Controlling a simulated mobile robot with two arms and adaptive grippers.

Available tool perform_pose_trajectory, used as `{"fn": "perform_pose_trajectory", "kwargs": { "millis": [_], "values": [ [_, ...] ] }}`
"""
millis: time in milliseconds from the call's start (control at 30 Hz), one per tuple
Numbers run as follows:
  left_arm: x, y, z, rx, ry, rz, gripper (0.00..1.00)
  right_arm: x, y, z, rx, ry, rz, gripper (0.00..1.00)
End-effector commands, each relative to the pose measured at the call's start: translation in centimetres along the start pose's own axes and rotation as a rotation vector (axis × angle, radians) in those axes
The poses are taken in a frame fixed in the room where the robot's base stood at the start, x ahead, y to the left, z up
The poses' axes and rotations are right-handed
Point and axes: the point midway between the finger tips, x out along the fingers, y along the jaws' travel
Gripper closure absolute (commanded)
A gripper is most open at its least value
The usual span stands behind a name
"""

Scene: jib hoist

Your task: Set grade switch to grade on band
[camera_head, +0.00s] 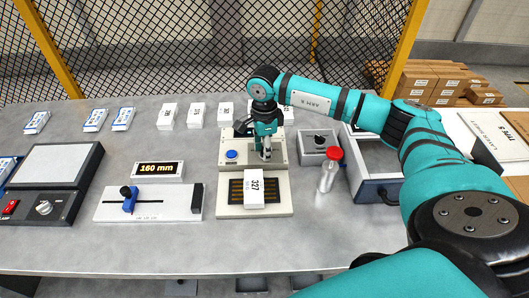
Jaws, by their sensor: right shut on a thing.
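My right gripper (265,152) points down over the beige machine (279,158) and is shut on a small part at its front. The fingers hide that part, so I cannot tell its shape or setting. The machine has a blue button (232,155) left of the gripper. A white box marked 327 (254,187) lies on the dark striped plate in front of the gripper. A small grey box with a black knob (319,139) stands just right of the machine, apart from the gripper. No switch lettering is readable. My left gripper is out of view.
A slider gauge (150,203) and a 160 mm display (158,169) are on the left. Several small white boxes (196,115) line the back. The front table strip is clear.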

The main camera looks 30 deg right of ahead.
Motion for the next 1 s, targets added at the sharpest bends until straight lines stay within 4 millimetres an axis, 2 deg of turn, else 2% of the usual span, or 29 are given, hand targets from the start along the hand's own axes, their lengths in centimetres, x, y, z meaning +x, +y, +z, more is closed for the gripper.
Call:
{"fn": "perform_pose_trajectory", "kwargs": {
  "millis": [33,400,1000],
  "values": [
    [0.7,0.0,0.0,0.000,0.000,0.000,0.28,0.2,-0.1,-0.1,0.044,0.000,-0.003,0.99],
    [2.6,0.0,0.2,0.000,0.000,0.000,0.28,0.2,-0.2,-0.1,0.396,0.001,-0.003,0.99],
    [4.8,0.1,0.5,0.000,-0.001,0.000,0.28,0.0,-0.2,-0.1,0.956,0.000,-0.002,0.99]
  ]
}}
